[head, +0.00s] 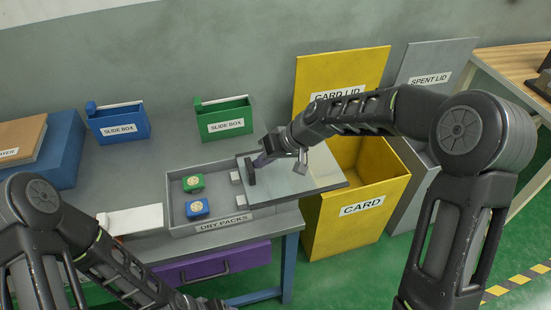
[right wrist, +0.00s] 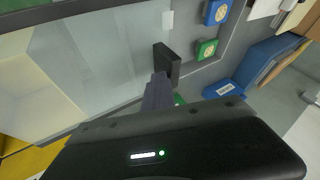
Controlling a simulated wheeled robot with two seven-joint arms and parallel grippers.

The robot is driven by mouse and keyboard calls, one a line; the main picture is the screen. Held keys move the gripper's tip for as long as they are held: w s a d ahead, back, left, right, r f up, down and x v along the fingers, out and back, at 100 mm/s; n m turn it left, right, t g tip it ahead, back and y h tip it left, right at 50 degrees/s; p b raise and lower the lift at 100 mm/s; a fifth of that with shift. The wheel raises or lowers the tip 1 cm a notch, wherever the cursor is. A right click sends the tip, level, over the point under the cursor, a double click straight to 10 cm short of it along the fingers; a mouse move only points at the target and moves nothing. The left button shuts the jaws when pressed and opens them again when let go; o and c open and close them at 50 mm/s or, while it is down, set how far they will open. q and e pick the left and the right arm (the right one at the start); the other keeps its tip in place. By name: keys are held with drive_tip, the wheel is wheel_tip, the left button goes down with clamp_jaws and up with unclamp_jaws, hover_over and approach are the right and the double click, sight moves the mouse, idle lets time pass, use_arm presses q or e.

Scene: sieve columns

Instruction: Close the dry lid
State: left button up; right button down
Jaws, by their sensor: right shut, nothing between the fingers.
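The dry lid (head: 310,178) is a clear grey pane slid out to the right of the dry packs tray (head: 178,215), overhanging the table's right edge. It also shows in the right wrist view (right wrist: 90,65). The tray's left part is uncovered, with a green pack (head: 193,183) and a blue pack (head: 197,207) inside. A dark upright handle (head: 251,171) stands at the lid's left end and shows in the right wrist view (right wrist: 167,65). My right gripper (head: 262,160) is shut and empty, its fingertips (right wrist: 157,90) close beside the handle's right side; contact is unclear. My left gripper is out of view.
A blue slide box (head: 118,126) and a green slide box (head: 223,122) stand behind the tray. A white slab (head: 135,219) lies left of it. The yellow card bin (head: 385,185) stands right of the table, below the lid's overhang.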

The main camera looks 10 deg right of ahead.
use_arm(q)
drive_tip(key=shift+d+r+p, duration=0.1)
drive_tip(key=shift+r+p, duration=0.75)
drive_tip(key=shift+p, duration=0.05)
use_arm(e)
drive_tip(key=s+a, duration=0.1)
drive_tip(key=a, duration=2)
drive_tip(key=shift+s+a, duration=0.25)
drive_tip(key=shift+a, duration=0.15)
drive_tip(key=shift+r, duration=0.1)
